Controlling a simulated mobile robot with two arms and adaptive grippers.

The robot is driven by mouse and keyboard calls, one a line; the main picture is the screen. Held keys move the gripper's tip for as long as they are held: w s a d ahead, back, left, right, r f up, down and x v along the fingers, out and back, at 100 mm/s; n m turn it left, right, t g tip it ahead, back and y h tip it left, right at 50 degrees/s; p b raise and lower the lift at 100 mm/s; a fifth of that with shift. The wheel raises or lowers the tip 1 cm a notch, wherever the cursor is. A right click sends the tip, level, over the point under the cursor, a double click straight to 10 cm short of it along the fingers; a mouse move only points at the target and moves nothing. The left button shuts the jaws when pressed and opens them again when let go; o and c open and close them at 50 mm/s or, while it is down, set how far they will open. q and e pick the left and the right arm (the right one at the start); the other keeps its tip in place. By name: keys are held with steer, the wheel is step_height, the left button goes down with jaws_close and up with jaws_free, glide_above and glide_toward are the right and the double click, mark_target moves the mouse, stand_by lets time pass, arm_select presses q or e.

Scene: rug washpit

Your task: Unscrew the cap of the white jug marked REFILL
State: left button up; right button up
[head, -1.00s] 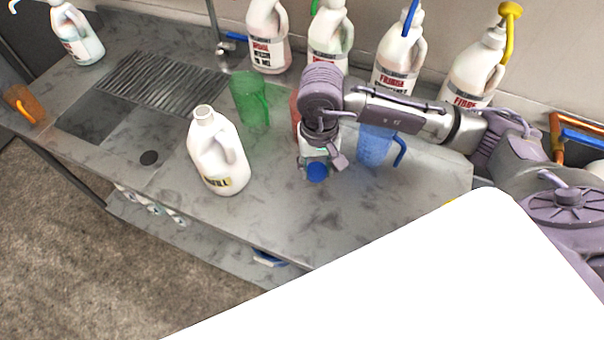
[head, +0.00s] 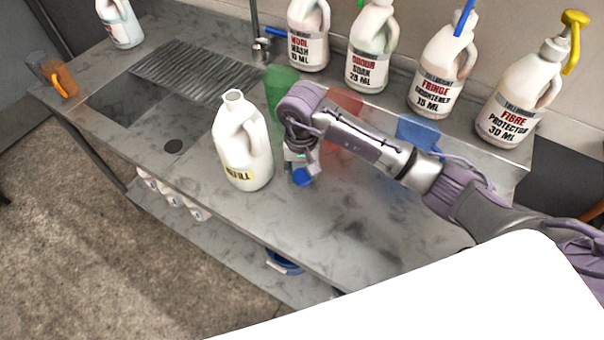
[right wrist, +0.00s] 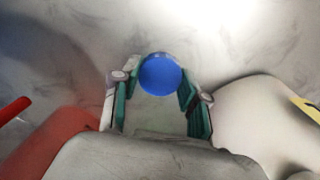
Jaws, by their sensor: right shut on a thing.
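My right gripper (head: 300,168) is just to the right of the jug, pointing down at the counter. It is shut on a blue cap (head: 302,177), which shows between the fingertips in the right wrist view (right wrist: 160,74). The white jug's side (right wrist: 262,112) is close on the right there. The cap's height above the counter is hard to tell. My left gripper is not in view.
Green (head: 281,88), red (head: 345,103) and blue (head: 418,130) measuring jugs stand behind my right arm, partly hidden. Several white pump bottles line the wall, including FRINGE (head: 440,75). The front counter (head: 345,225) is clear.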

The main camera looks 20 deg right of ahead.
mark_target(301, 175)
steer(key=shift+f, duration=0.15)
steer(key=o, duration=1.3)
steer(key=shift+r, duration=0.35)
steer(key=shift+a+r+b, duration=0.15)
steer(key=shift+r+b, duration=1.6)
steer(key=shift+r, duration=4.15)
